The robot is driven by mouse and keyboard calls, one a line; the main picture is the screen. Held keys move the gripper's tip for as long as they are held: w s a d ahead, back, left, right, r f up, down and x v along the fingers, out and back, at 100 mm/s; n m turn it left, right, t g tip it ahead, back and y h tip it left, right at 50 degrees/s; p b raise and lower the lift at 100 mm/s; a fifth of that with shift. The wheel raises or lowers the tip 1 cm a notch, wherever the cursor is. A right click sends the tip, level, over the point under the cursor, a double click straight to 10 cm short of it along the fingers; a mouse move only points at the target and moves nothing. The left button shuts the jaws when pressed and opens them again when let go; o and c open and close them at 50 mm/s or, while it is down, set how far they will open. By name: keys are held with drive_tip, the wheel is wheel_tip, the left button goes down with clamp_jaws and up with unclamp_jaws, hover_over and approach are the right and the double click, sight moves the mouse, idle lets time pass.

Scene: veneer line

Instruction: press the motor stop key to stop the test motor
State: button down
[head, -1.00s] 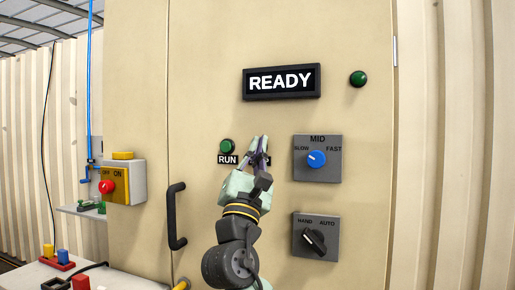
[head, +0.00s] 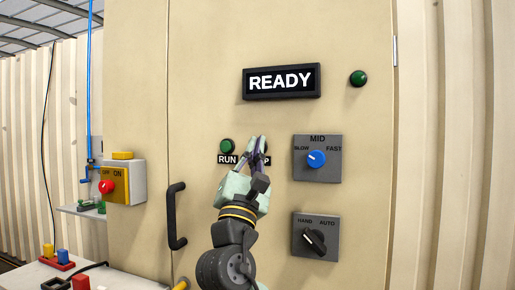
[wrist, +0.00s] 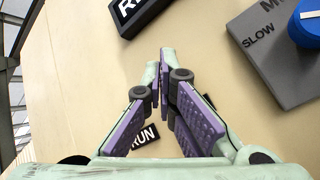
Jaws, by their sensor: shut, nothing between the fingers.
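The motor stop key is hidden behind my gripper; only the end of its label (head: 267,160), a letter P, shows at the right of the fingers in the head view. My gripper (head: 257,142) is shut and empty, its fingertips pointing up at the cabinet panel in front of that spot. In the wrist view the closed fingertips (wrist: 162,67) are over the bare panel; I cannot tell whether they touch it. The green RUN key (head: 227,146) is just left of the fingers, above its RUN label (head: 227,160).
The display (head: 281,82) above reads READY, with a green lamp (head: 358,78) to its right. A blue speed knob (head: 317,159) and a HAND/AUTO switch (head: 314,241) are at the right. A black door handle (head: 176,216) and an ON/OFF box (head: 124,183) are at the left.

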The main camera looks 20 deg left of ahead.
drive_tip(key=shift+s, duration=2.55)
